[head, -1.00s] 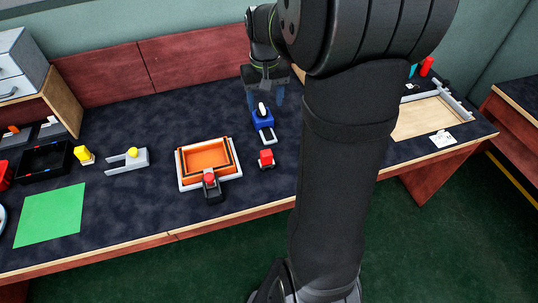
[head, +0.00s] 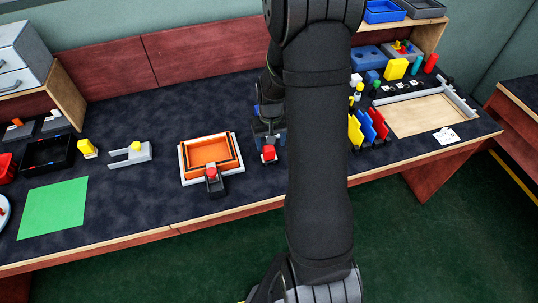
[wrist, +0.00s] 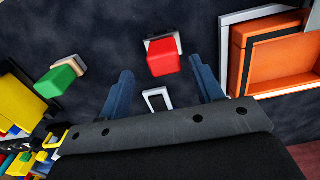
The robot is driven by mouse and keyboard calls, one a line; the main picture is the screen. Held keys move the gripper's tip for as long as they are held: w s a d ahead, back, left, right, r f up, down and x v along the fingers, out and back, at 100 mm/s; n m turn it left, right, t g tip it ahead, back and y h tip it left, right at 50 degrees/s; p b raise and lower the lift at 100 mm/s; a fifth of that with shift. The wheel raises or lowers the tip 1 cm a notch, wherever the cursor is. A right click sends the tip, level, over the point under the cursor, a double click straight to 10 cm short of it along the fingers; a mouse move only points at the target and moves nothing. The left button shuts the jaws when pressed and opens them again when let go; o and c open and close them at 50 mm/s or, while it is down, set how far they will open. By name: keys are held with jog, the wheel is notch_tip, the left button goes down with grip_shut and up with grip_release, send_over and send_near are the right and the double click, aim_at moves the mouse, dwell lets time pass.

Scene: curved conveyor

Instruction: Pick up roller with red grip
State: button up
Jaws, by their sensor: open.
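A small tool with a red grip (head: 269,153) and a pale base lies on the dark table, right of the orange tray. In the wrist view the red grip (wrist: 162,58) is just ahead of the fingertips, between their lines and apart from both. I take it for the roller, but its rolling part cannot be made out. My gripper (wrist: 163,80) is open and empty, with blue fingers pointing at the red grip. In the head view my gripper (head: 268,130) is just behind the red grip, partly hidden by my arm.
An orange tray (head: 233,166) with a black, red-topped piece (head: 212,178) at its front stands left. A pale-framed piece (wrist: 157,98) lies between my fingers' bases. A green-ended block (wrist: 58,80) lies left in the wrist view. Colored plates (head: 367,127) stand right of my arm.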

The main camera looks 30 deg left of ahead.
aim_at(269, 147)
jog(key=shift+s+a+f, duration=0.1)
jog(key=shift+s+f, duration=0.05)
jog(key=shift+f, duration=1.15)
jog(key=shift+s+a+f, duration=0.1)
jog(key=shift+f, duration=1.15)
jog(key=c, duration=0.8)
